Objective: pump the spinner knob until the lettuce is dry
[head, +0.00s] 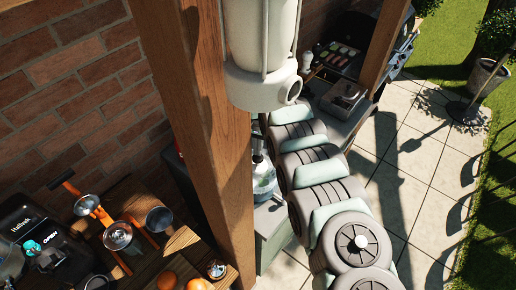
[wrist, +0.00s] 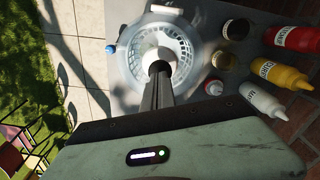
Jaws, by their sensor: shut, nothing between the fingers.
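The salad spinner (wrist: 128,62) is a clear round bowl with a pale slotted basket, standing on a grey counter in the wrist view. Its pale knob (wrist: 149,45) is at the centre of the lid, partly hidden by my fingers. My gripper (wrist: 160,68) is shut and empty, its dark fingertips over the knob; I cannot tell whether they touch it. In the head view the spinner (head: 264,182) is partly hidden behind a wooden post, with my gripper (head: 258,150) just above it. I cannot make out any lettuce.
Red (wrist: 300,39), yellow (wrist: 280,74) and white (wrist: 262,100) squeeze bottles lie or stand right of the spinner, with dark-lidded jars (wrist: 235,29) between. The wooden post (head: 215,110) stands close to my arm. A grill (head: 338,58) is at the back.

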